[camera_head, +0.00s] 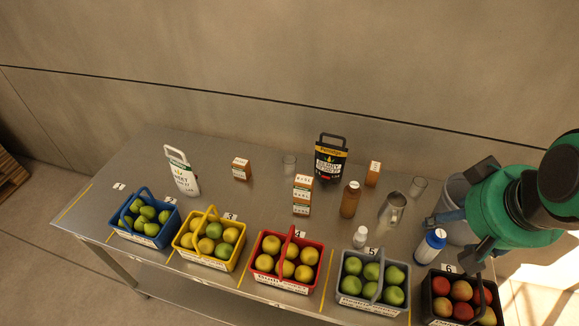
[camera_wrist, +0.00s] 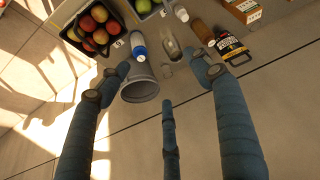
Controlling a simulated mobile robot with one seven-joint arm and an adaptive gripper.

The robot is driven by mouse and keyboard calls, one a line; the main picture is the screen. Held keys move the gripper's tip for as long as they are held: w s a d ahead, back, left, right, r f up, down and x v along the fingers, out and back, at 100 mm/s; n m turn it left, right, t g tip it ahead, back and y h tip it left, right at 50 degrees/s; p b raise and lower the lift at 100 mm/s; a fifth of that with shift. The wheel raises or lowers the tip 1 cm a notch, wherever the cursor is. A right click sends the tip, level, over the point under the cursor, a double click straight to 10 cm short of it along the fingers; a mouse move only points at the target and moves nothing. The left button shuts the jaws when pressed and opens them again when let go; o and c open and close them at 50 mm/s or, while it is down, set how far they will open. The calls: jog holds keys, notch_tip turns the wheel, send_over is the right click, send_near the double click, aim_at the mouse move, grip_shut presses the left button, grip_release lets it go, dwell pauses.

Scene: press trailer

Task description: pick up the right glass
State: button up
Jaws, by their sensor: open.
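The right glass (camera_head: 418,187) is a small clear tumbler standing on the metal table, behind the metal pitcher. In the wrist view a faint clear glass (camera_wrist: 167,71) shows between my spread fingers, beyond the third finger's tip. A second clear glass (camera_head: 290,164) stands farther left, near the back of the table. My gripper (camera_head: 462,232) is open and empty, to the right of the right glass and apart from it. In the wrist view my gripper (camera_wrist: 163,72) has its blue fingers wide apart.
A grey bucket-like container (camera_head: 456,192) is close beside my fingers. A metal pitcher (camera_head: 392,208), white-and-blue bottle (camera_head: 431,246) and brown bottle (camera_head: 350,199) stand nearby. A small carton (camera_head: 373,174) is left of the right glass. Several fruit baskets line the front edge, including a black one (camera_head: 427,299).

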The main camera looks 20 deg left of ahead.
jog(key=w+a+r+n+g+p, duration=0.1)
jog(key=w+a+r+n+p, duration=0.2)
jog(key=w, duration=0.4)
jog(key=w+a+r+n+p, duration=0.1)
jog(key=w+a+r+n, duration=0.15)
jog(key=w+n, duration=0.4)
jog(key=w+a+f+n+g+p, duration=0.1)
jog(key=w+a+n+p, duration=0.15)
jog(key=w+a, duration=0.55)
jog(key=n+g+p, duration=0.3)
jog(key=n+p, duration=0.6)
jog(key=n, duration=1.1)
send_over(289, 166)
jog(key=w, duration=0.2)
notch_tip(289, 166, down, 30)
jog(key=shift+w+a+r+h, duration=0.15)
jog(key=shift+a+h, duration=0.15)
jog(key=shift+a, duration=0.15)
notch_tip(289, 166, down, 9)
jog(key=shift+d+r, duration=0.15)
jog(key=shift+p, duration=0.3)
